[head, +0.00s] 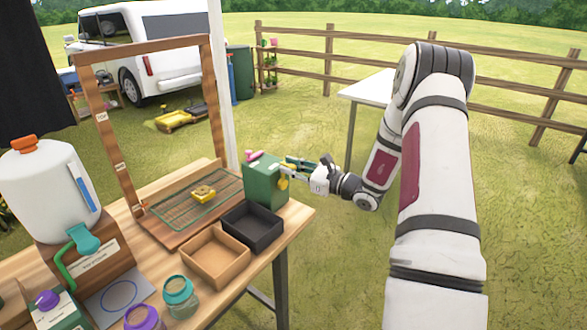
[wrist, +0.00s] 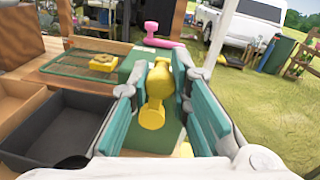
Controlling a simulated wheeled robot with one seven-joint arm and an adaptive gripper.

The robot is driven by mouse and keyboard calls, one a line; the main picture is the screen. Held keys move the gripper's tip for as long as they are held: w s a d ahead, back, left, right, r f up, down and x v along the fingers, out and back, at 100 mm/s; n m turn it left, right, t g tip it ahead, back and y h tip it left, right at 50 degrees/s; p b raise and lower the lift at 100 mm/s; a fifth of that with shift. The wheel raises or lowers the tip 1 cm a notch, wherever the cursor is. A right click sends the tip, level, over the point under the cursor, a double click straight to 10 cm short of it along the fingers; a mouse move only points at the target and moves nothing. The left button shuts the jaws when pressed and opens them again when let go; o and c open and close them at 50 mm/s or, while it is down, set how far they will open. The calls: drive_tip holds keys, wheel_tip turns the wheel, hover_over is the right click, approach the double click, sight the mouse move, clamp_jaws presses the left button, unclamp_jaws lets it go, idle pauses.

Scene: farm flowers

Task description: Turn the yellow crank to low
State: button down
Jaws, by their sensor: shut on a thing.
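The yellow crank (wrist: 152,117) is on the side of a green box (head: 262,182). In the wrist view it stands between my gripper's two teal finger pads, its round knob at the lower end and a thicker part above. My gripper (wrist: 165,100) is shut on the crank. In the head view my gripper (head: 300,168) reaches the box from the right, and the crank shows as a small yellow patch (head: 283,183) beside it. A pink handle (wrist: 157,38) sits on top of the box. I cannot read any low mark.
A black tray (head: 228,234) and a tan tray (head: 190,262) stand beside the box. A wooden frame (head: 92,130) rises behind a wire rack (head: 170,210) holding a yellow block (head: 203,194). A white dispenser (head: 45,185) and jars stand left. Open grass lies right of the table.

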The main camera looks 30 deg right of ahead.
idle(0.3)
drive_tip(key=c, duration=1.4)
unclamp_jaws()
drive_tip(key=shift+c, duration=0.2)
drive_tip(key=shift+s, duration=0.1)
drive_tip(key=v, duration=1.2)
